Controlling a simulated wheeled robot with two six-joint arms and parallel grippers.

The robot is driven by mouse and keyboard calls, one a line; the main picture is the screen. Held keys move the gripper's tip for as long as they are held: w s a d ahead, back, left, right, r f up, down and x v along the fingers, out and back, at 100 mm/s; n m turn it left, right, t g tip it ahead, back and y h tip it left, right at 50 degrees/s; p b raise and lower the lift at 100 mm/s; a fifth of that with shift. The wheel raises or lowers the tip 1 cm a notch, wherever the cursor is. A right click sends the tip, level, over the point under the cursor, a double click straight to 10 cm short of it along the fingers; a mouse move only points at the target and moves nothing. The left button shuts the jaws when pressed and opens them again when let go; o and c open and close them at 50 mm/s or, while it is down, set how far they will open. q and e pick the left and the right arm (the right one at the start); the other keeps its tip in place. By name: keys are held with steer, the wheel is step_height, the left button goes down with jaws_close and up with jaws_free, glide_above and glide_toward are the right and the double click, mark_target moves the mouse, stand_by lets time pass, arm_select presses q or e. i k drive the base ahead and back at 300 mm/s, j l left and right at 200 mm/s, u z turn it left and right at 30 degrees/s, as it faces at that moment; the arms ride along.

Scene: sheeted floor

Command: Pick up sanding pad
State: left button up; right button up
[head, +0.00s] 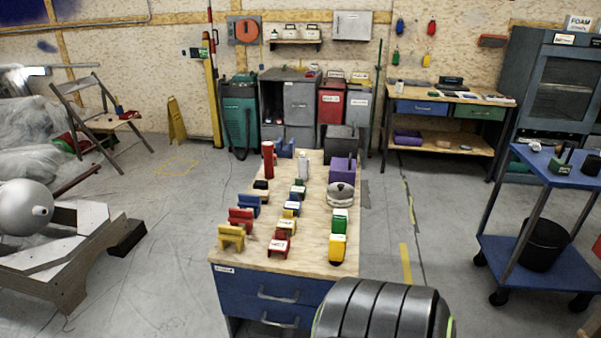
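A wooden-topped bench (312,213) with blue drawers stands in front of me, holding several small coloured items. Which one is the sanding pad is too small to tell. At the left edge of the top are a yellow item (231,237), a red one (241,217) and a blue one (249,205). A red labelled item (279,244) lies near the middle front. A yellow item (337,248) and a green one (340,222) stand at the right. Neither of my grippers is in view.
A dark ribbed rounded form (382,312) covers the bottom, near the bench's front right corner. A blue cart (525,255) stands at right. A low stand with a grey round tank (24,208) is at left. The floor left of the bench is mostly clear.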

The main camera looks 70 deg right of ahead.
mark_target(258, 185)
steer(key=z, duration=1.75)
steer(key=u, duration=0.9)
steer(key=i, duration=0.4)
steer(key=i+j+u, duration=0.1)
steer(key=i+u, duration=0.3)
steer(key=i, duration=0.45)
steer(key=i+l+u, duration=0.15)
steer(key=i+u, duration=0.3)
steer(key=i, duration=0.4)
steer(key=i+z, duration=0.8)
steer(key=i+j+z, duration=0.2)
steer(key=z, duration=0.25)
steer(key=i+z, duration=0.2)
steer(key=z, duration=0.25)
steer(key=i+z, duration=0.2)
steer(key=z, duration=0.25)
steer(key=i+j+z, duration=0.1)
steer(key=z, duration=0.4)
steer(key=i+j+z, duration=0.2)
steer(key=z, duration=0.25)
